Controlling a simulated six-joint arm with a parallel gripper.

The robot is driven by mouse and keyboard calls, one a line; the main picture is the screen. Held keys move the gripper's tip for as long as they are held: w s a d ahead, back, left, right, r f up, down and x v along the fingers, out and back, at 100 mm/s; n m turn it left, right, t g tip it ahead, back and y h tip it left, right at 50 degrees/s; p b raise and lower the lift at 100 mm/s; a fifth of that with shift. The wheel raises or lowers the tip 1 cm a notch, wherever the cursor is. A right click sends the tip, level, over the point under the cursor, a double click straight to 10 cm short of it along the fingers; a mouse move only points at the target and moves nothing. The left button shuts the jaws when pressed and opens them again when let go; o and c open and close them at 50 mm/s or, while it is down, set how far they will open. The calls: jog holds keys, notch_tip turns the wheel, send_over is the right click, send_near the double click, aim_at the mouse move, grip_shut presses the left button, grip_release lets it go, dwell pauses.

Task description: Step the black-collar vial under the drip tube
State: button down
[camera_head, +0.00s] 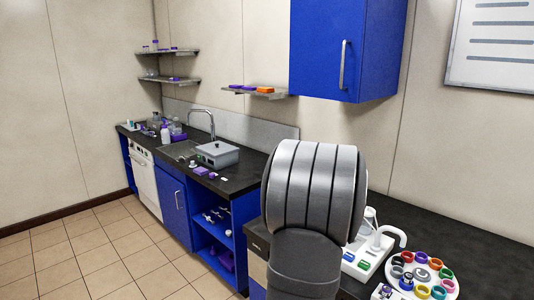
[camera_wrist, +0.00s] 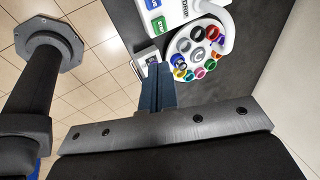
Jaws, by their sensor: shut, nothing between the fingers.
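A round white carousel (camera_head: 428,262) holds a ring of vials with coloured collars. It also shows in the wrist view (camera_wrist: 209,71). A dark collar at its left side (camera_head: 397,271) looks black, but I cannot be sure of its colour. The white drip tube (camera_head: 391,229) arches from the white dosing unit (camera_head: 363,262) over the carousel's back edge. Which vial is under its tip is unclear. In the wrist view, my gripper (camera_wrist: 154,75) is shut and empty, in front of the dosing unit's blue (camera_wrist: 153,4) and green (camera_wrist: 159,24) buttons and left of the carousel.
The dark bench top (camera_head: 472,256) is clear to the right. My arm blocks the middle of the head view. A sink counter (camera_head: 240,178) with loose items stands further left.

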dwell(0.4)
jog(key=n+t+h, duration=0.3)
jog(key=n+h, duration=0.1)
jog(key=n, duration=2)
send_over(362, 265)
notch_tip(362, 265, down, 6)
jog(key=shift+r, duration=0.2)
jog(key=shift+f, duration=4.4)
jog(key=shift+f, duration=0.15)
jog(key=shift+f, duration=0.25)
